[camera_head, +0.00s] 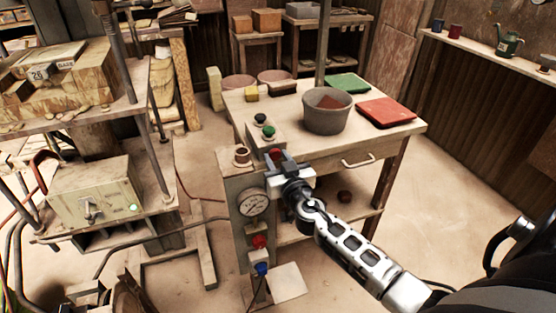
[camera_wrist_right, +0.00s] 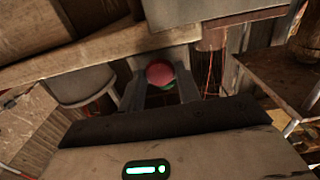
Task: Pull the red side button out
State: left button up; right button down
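The red side button (camera_wrist_right: 160,73) shows in the right wrist view as a round red knob between the two fingers, with a bit of green just below it. My right gripper (camera_wrist_right: 161,90) has its fingers apart, one on each side of the knob, with what look like small gaps. In the head view my right gripper (camera_head: 277,162) is at the upper part of the grey control post (camera_head: 238,185), and a red part (camera_head: 275,153) shows just at its fingertips. The gripper and wrist hide part of the post's side. My left gripper is not in view.
A pressure gauge (camera_head: 253,203), a lower red button (camera_head: 259,242) and a blue knob (camera_head: 262,268) are on the post. Green and dark knobs are on top of a box (camera_head: 266,136) behind. The table holds a grey bucket (camera_head: 327,112).

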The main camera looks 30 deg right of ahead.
jog(key=shift+s+f, duration=0.15)
jog(key=shift+s, duration=0.05)
jog(key=shift+s+a+b, duration=0.2)
jog(key=shift+s+b, duration=0.25)
jog(key=shift+b, duration=0.05)
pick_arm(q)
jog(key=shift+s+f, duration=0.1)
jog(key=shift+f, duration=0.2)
pick_arm(e)
jog(key=c, duration=1)
grip_release()
jog(key=shift+c, duration=0.2)
jog(key=shift+o, duration=0.4)
jog(key=shift+s, duration=0.15)
pick_arm(q)
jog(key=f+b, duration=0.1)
jog(key=b, duration=0.2)
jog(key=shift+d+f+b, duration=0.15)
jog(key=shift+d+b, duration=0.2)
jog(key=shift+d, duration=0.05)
pick_arm(e)
jog(key=v, duration=1.5)
jog(key=shift+s, duration=0.45)
